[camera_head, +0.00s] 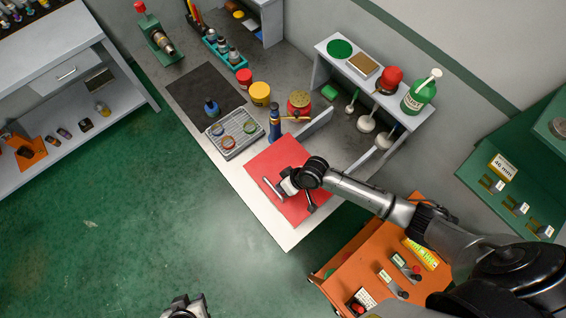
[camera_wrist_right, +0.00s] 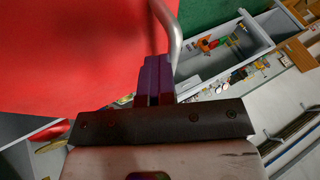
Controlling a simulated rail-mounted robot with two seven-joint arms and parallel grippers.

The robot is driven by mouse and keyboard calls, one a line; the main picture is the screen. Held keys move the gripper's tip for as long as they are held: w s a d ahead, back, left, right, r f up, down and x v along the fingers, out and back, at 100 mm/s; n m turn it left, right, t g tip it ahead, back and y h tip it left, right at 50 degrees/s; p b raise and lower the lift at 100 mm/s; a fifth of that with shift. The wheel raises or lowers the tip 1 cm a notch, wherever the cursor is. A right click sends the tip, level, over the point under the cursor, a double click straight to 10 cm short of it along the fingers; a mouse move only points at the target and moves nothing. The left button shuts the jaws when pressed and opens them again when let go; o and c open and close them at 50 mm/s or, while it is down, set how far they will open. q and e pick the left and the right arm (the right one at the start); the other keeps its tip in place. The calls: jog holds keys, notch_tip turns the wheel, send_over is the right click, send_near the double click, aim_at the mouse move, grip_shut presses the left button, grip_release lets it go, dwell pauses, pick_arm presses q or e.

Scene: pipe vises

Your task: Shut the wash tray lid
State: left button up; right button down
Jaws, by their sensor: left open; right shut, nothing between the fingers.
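The red wash tray lid (camera_head: 268,163) shows as a flat red panel at the near end of the bench. It also fills the upper left of the right wrist view (camera_wrist_right: 70,50). Its silver bar handle (camera_head: 273,190) is on the left part of the panel and also shows in the wrist view (camera_wrist_right: 176,40). I cannot tell the lid's exact tilt, and the tray under it is hidden. My right gripper (camera_head: 284,187) is over the lid, beside the handle, with its fingers (camera_wrist_right: 158,72) shut and empty. My left gripper (camera_head: 187,302) is open at the bottom edge, away from the bench.
A grey rack with colored rings (camera_head: 236,133) and a blue bottle (camera_head: 274,124) stand beyond the lid. A grey shelf unit (camera_head: 325,62) with a green bottle (camera_head: 419,92) stands on the right. An orange cabinet (camera_head: 362,262) is near my right arm. The green floor at left is clear.

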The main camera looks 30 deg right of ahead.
jog(key=shift+s+a, duration=0.1)
jog(key=shift+a, duration=0.05)
jog(key=shift+d+r, duration=0.1)
jog(key=shift+d, duration=0.1)
jog(key=d, duration=0.3)
jog(key=d+r, duration=0.1)
jog(key=shift+w+d+p, duration=0.15)
jog(key=shift+w+p, duration=0.2)
jog(key=shift+w, duration=0.05)
jog(key=b+v, duration=0.1)
jog(key=v, duration=0.8)
jog(key=shift+r, duration=0.15)
jog(key=shift+s, duration=0.1)
